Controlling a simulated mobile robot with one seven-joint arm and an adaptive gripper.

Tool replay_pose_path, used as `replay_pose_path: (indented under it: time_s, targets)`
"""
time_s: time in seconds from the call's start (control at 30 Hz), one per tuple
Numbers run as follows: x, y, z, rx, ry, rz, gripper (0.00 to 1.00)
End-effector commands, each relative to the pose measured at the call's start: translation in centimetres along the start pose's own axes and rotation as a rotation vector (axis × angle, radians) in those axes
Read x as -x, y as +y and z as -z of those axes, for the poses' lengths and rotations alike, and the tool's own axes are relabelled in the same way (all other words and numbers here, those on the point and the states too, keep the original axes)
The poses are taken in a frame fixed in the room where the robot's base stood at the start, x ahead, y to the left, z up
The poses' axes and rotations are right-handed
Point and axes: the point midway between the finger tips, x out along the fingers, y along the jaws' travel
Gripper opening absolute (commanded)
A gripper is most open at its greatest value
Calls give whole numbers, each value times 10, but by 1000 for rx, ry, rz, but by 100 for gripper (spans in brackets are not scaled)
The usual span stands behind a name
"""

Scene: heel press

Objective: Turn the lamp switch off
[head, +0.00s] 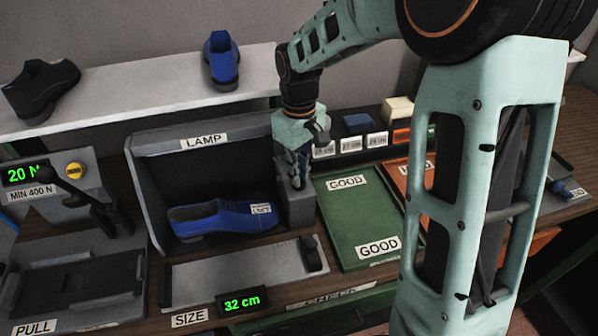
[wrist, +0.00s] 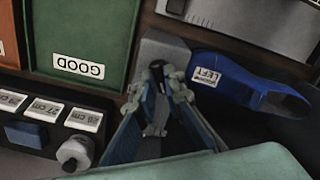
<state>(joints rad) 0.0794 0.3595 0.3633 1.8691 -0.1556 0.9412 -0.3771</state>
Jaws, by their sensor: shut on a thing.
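The lamp box (head: 203,142) is a grey open-fronted housing with a LAMP label and a dark inside. A grey block (head: 299,210) stands at its right front; it also shows in the wrist view (wrist: 163,48). My gripper (head: 297,184) points down onto this block. In the wrist view my gripper (wrist: 157,72) has its fingertips close together at the block, shut on a small dark part that I take for the lamp switch. The fingers hide most of it, so its position cannot be told. A blue shoe (head: 222,219) with a LEFT label lies in the box, left of the block.
Right of the block lie a green GOOD tray (head: 340,222) and an orange tray (head: 398,180). In front is a grey sizing plate (head: 235,275) reading 32 cm. A press (head: 75,190) reading 20 N stands left. A shelf (head: 130,92) behind holds two shoes.

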Motion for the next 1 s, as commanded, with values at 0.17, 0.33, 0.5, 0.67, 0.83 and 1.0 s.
replay_pose_path:
  time_s: [0.17, 0.33, 0.5, 0.67, 0.83, 1.0]
  targets:
    - [1, 0, 2, 10, 4, -2, 0]
    - [1, 0, 2, 10, 5, -2, 0]
    - [1, 0, 2, 9, 4, -2, 19]
    - [1, 0, 1, 8, 3, -1, 27]
    - [1, 0, 1, 8, 2, -1, 27]
    - [14, 1, 1, 6, 4, -2, 27]
